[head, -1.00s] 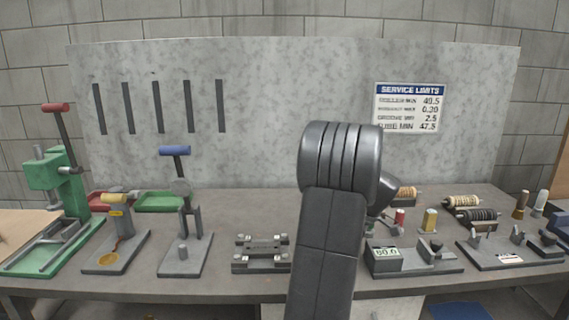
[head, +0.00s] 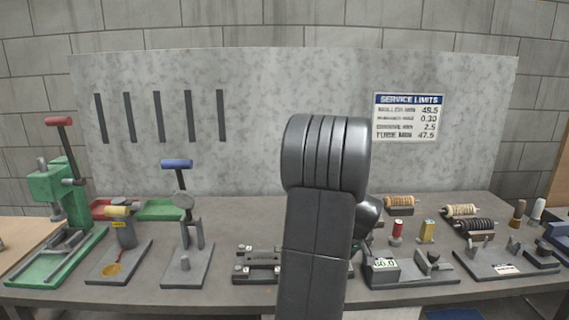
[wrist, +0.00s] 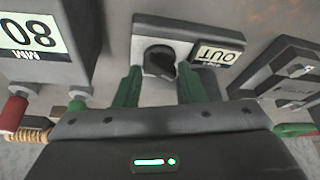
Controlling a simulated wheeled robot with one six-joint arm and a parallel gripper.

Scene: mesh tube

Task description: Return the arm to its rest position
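My arm rises in the middle of the head view, its dark grey elbow (head: 326,153) above the bench and a dark link hanging at its right. My gripper is hidden behind the arm in that view. In the wrist view my gripper (wrist: 160,80) shows two green fingers held apart, with nothing visibly held. Beyond the fingers is a black knob (wrist: 159,61) on a pale block, beside an OUT label (wrist: 217,54). The knob appears between the fingers; I cannot tell how far off it is.
The bench (head: 220,215) carries a green press (head: 65,195), a blue-handled stand (head: 184,230), a grey block fixture (head: 257,262), a gauge with a display (head: 384,265) and several rollers (head: 461,211). A back panel (head: 280,80) stands behind. The wrist view shows a display box (wrist: 35,35) at left.

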